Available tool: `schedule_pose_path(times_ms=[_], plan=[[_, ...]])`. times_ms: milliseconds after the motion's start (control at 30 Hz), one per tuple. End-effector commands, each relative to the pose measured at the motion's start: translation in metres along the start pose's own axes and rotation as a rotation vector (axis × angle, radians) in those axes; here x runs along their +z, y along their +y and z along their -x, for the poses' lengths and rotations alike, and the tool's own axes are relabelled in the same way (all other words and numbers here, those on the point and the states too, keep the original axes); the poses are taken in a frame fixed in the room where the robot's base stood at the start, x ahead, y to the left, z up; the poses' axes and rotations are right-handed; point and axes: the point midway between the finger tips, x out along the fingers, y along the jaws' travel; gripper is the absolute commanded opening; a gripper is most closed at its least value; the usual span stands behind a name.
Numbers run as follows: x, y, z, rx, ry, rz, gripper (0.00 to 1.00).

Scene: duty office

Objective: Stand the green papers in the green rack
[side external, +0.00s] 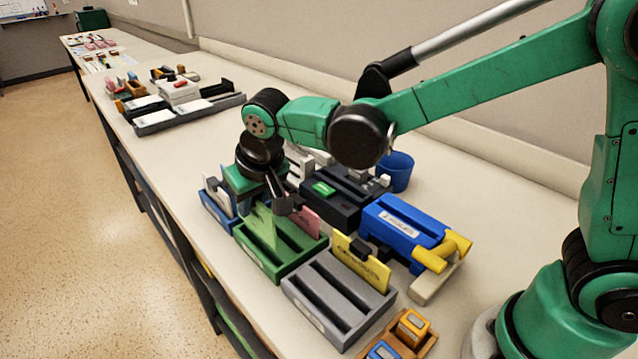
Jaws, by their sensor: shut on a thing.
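The green rack (272,267) is a slotted block on the bench, below my gripper. My gripper (272,206) points down over the rack's far-left part, its dark fingers shut on a light green paper (263,230). The paper is upright and somewhat tilted, with its lower edge at the rack's slots. I cannot tell whether that edge is inside a slot or just above it. A pink card (307,221) stands at the rack's back right side, partly hidden by a dark finger. I see no other green paper clearly.
A grey rack (325,312) with a yellow card (360,264) stands close in front. A blue rack (217,214) is behind left. A black block (345,207), blue block (398,228) and blue cup (397,172) are at right. A wooden tray (425,350) is nearest.

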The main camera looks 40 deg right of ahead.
Motion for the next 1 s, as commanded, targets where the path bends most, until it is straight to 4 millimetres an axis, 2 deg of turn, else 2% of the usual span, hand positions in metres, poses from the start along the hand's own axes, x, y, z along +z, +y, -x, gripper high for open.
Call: schedule_pose_path(times_ms=[500, 1000], plan=[[0.017, 0.000, -0.039, 0.000, 0.000, 0.000, 0.00], [0.020, 0.000, -0.048, -0.001, 0.000, 0.000, 0.00]])
